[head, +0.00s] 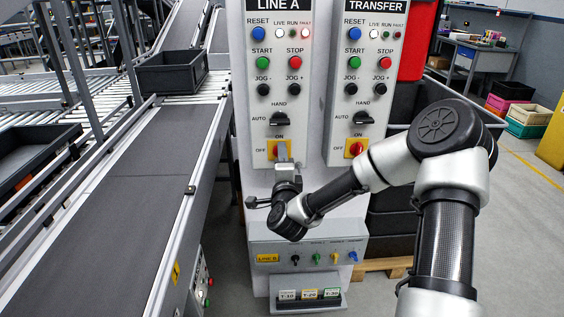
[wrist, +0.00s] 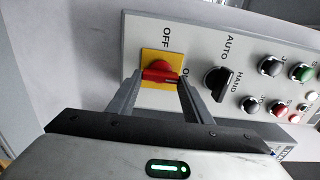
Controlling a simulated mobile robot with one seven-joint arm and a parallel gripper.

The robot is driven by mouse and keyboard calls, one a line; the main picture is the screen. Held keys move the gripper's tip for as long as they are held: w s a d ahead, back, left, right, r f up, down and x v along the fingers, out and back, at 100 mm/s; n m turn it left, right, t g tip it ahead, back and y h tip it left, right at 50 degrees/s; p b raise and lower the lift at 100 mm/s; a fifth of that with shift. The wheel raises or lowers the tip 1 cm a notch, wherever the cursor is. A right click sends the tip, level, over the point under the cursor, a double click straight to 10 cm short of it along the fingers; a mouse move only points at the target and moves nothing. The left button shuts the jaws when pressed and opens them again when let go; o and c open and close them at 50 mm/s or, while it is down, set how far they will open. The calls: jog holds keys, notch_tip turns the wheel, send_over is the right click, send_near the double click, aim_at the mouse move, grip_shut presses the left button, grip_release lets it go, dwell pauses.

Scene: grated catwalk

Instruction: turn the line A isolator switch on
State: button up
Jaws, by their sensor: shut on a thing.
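The line A isolator switch is a red rotary handle (wrist: 160,73) on a yellow plate (wrist: 150,56), low on the LINE A panel (head: 263,100). In the wrist view my gripper (wrist: 160,80) has one fingertip at each end of the red handle and is shut on it. The handle lies across that view, with its marked end towards the ON label; the OFF label is above the plate. In the head view my gripper (head: 284,158) covers most of the handle, and only part of the yellow plate shows.
Above the switch sits the black AUTO/HAND selector (head: 280,119), with push buttons higher up. The TRANSFER panel (head: 368,90) stands to the right with its own isolator (head: 356,149). A grey box (head: 308,250) with small switches juts out below. A conveyor (head: 100,205) runs at left.

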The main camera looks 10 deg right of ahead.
jog(key=shift+a, duration=0.1)
dwell(0.4)
jog(key=o, duration=1.1)
jog(key=shift+c, duration=0.2)
jog(key=s+a+p, duration=0.2)
jog(key=s+p, duration=0.8)
jog(key=s, duration=0.7)
jog(key=shift+s, duration=0.15)
